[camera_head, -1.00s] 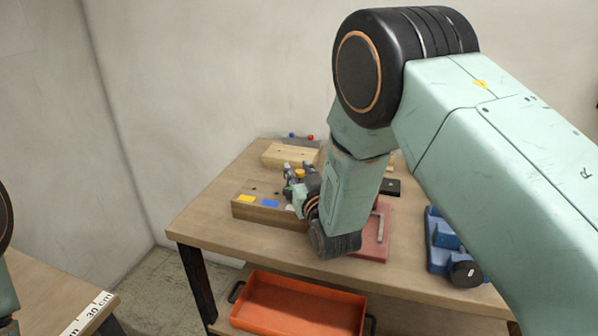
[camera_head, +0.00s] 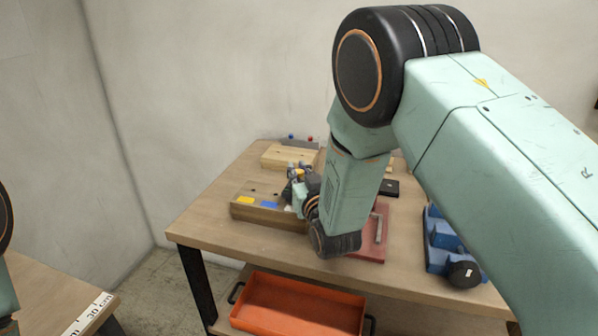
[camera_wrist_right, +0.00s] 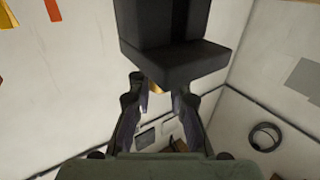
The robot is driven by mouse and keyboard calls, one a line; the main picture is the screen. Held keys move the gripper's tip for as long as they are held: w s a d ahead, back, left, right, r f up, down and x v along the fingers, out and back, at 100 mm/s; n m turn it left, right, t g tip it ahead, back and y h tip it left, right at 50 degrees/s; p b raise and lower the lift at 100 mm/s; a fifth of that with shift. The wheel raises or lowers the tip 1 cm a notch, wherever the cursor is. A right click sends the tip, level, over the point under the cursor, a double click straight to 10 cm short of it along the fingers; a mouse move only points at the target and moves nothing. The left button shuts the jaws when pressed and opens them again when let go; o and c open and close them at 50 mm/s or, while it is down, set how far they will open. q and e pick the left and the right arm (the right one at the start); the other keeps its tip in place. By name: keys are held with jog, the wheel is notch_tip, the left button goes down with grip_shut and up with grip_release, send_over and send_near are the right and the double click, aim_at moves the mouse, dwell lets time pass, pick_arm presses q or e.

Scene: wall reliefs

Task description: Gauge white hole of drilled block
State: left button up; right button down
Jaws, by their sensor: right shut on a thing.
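The drilled block (camera_head: 262,217) is a wooden block near the table's left side, with yellow and blue patches on its front top edge. A white patch (camera_head: 289,208) shows in part beside my right wrist. My right gripper (camera_head: 296,180) is over the right part of the block, shut on a small yellow-topped gauge (camera_head: 300,173). In the right wrist view a bit of yellow (camera_wrist_right: 155,88) shows between the fingers (camera_wrist_right: 157,100). The gauge's lower end and the hole under it are hidden, so I cannot tell whether it is in the hole. My left gripper is out of frame.
Blue (camera_head: 290,136) and red (camera_head: 310,138) knobs stand at the back behind a pale wooden block (camera_head: 285,157). A red plate (camera_head: 374,246) and a blue fixture (camera_head: 440,237) lie to the right. An orange tray (camera_head: 295,303) sits below. The table's front left is clear.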

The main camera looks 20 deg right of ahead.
notch_tip(320, 180, up, 2)
jog(key=shift+w+p, duration=0.15)
jog(key=shift+p, duration=0.45)
jog(key=shift+r, duration=0.4)
jog(key=c, duration=1.4)
grip_release()
jog(key=shift+f, duration=0.15)
jog(key=shift+o, duration=0.9)
jog(key=shift+s, duration=0.2)
